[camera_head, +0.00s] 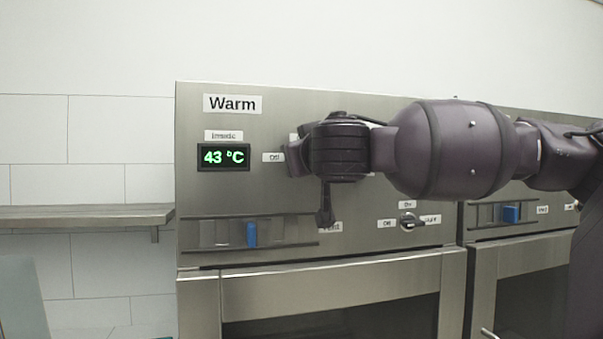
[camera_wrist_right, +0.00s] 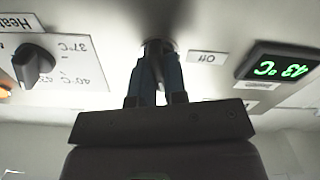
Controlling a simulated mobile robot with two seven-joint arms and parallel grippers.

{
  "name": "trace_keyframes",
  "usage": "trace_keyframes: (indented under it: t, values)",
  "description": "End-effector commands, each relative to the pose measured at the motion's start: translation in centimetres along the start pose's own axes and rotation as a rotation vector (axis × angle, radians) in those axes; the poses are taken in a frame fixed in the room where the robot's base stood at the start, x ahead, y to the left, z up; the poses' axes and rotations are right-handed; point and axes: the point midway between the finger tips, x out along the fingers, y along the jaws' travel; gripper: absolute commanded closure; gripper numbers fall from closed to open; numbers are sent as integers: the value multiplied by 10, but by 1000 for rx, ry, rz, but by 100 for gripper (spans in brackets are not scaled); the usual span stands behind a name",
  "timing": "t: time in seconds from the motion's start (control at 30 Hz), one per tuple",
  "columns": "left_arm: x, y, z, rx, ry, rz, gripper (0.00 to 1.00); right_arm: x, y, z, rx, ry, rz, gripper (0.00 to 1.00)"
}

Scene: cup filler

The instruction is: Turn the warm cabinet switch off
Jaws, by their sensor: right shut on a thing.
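The steel warm cabinet (camera_head: 215,120) carries a "Warm" label and a green display (camera_head: 223,156) reading 43 °C. My right gripper (camera_wrist_right: 155,90) is against the panel, to the right of this display in the head view, with its fingers closed on the dark switch knob (camera_wrist_right: 157,50). An "Off" label (camera_wrist_right: 208,57) sits beside the knob; the same label (camera_head: 273,157) shows in the head view just left of the gripper. My right wrist hides the switch there, and its exact turn cannot be told. My left gripper is not in view.
A black dial (camera_wrist_right: 33,64) with temperature marks sits near the gripper in the wrist view. Below are a blue slider (camera_head: 251,234) and a small knob (camera_head: 411,221). A second similar cabinet (camera_head: 510,250) stands at right. A shelf (camera_head: 85,215) is at left.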

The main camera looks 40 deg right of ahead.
Motion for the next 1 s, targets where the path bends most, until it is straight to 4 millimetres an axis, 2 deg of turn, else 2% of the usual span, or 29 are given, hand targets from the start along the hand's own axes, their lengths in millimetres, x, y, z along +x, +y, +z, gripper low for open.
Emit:
trace_keyframes:
  t: [0.03,0.23,0.8,1.0]
  values:
    - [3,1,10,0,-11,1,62,2,-3,4,-25,-3,-3,100]
    - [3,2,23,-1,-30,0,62,0,-2,2,-154,-2,-2,100]
    - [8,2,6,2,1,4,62,-1,-3,0,-692,1,0,100]
    - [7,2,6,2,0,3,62,-1,-3,0,-881,0,1,100]
